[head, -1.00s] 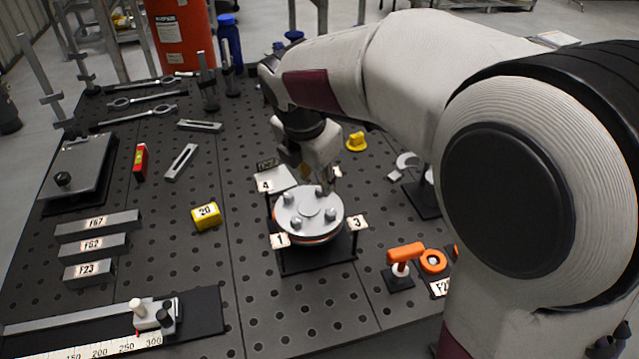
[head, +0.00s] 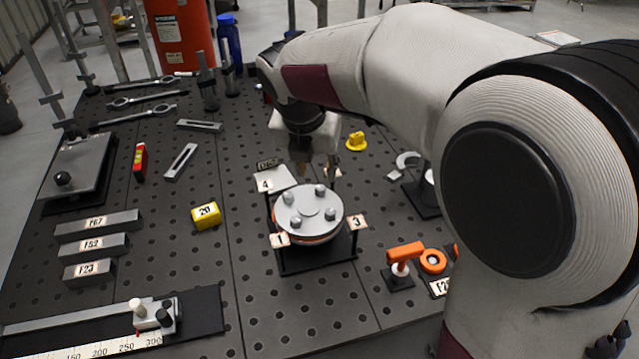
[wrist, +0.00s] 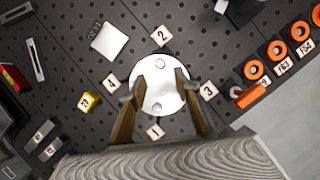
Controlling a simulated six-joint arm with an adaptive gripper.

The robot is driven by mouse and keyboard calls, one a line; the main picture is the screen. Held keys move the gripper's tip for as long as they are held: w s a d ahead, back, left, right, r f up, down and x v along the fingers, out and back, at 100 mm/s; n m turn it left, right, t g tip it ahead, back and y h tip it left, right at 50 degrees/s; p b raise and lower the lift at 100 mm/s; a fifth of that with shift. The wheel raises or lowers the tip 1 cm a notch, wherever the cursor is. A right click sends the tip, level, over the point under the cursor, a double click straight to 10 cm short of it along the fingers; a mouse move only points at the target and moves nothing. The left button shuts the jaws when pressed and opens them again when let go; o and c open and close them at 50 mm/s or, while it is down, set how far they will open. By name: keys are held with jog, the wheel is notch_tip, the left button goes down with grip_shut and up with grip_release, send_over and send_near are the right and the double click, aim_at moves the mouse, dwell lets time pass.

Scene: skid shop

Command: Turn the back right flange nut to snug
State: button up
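A round silver flange (head: 309,213) with several nuts on top sits on a dark square stand, with number tags at its corners. The back right nut (head: 320,190) stands on the flange's far side; in the wrist view I take it as the upper nut (wrist: 160,63), on the tag 2 side. My gripper (head: 317,170) is above and just behind the flange, clear of the nuts. The fingers hide parts of the flange sides there. How tight the nut is cannot be seen.
A yellow block marked 20 (head: 206,216) lies left of the flange. An orange tool on a stand (head: 404,260) is at front right, a yellow knob (head: 356,141) behind. A pale plate (head: 275,178) lies at the back left corner. Bare table surrounds the stand's front.

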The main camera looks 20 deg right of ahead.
aim_at(320, 188)
jog(key=shift+f, duration=0.15)
jog(key=shift+x, duration=3.75)
jog(key=shift+w, duration=0.1)
grip_shut()
